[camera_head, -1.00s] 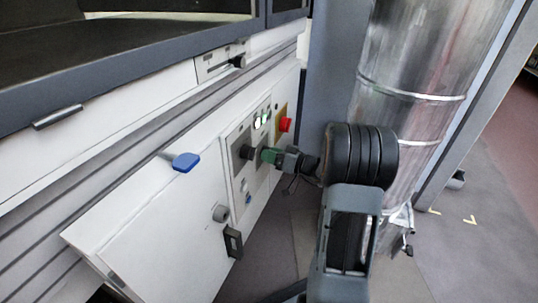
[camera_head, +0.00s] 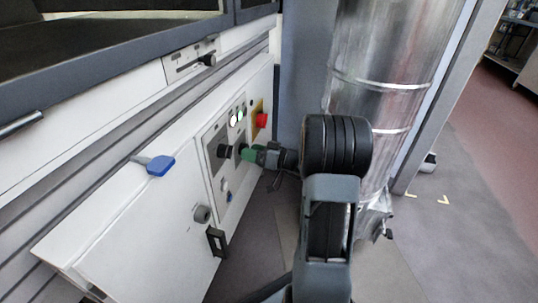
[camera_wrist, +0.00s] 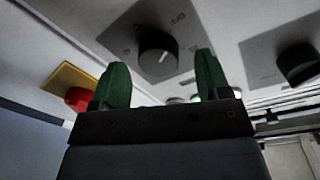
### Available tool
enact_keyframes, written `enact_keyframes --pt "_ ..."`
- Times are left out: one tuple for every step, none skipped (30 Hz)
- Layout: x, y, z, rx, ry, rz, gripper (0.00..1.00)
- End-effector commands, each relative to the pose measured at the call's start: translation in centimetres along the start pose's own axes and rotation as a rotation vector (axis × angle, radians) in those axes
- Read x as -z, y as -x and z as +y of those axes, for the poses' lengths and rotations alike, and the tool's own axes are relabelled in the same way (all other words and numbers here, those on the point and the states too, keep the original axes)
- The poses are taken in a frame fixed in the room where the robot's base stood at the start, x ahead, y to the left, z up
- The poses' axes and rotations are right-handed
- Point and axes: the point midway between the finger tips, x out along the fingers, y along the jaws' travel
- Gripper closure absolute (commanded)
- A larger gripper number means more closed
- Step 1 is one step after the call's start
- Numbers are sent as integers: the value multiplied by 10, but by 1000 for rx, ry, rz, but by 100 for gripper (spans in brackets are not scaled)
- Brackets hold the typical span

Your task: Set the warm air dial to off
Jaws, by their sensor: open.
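A black round dial (camera_wrist: 158,54) on a grey plate shows between my fingers in the wrist view. "OFF" is printed upside down on the plate above it; I cannot read which way the dial points or any name for it. My gripper (camera_wrist: 162,76) is open, with its two green fingers apart on either side of the dial in the picture; I see no contact. In the head view my gripper (camera_head: 246,153) is at the control panel and hides what lies behind it. A second black dial (camera_wrist: 299,63) sits to the right in the wrist view; it shows left of my gripper in the head view (camera_head: 223,151).
A red button (camera_head: 262,120) on a yellow plate and green lights (camera_head: 236,117) sit above my gripper. A blue-handled lever (camera_head: 160,165) sticks out from the white cabinet (camera_head: 150,210). A black latch (camera_head: 216,242) is lower down. A metal duct (camera_head: 390,70) stands behind my arm.

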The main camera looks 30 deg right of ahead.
Motion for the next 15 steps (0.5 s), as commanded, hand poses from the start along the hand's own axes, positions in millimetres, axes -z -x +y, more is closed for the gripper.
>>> enact_keyframes --pt "2 9 0 -4 -2 1 30" --pt "3 14 0 -5 -2 2 30" --pt "3 22 -1 -5 -1 2 30" --pt "3 29 0 -5 0 3 30" --pt "3 35 -1 -6 -1 2 30" --pt "4 44 -1 -5 -1 3 30" --pt "4 50 -1 -5 -1 3 30" --pt "4 56 -1 -5 0 2 30" --pt "4 64 -1 -5 1 3 30" --pt "4 70 -2 -4 1 2 30" --pt "4 76 -2 -5 1 3 30" --pt "4 83 -2 -3 2 2 30" --pt "4 88 -2 -4 2 3 30" --pt "3 92 -2 -3 1 2 30" --pt "3 98 -2 -3 1 2 30"
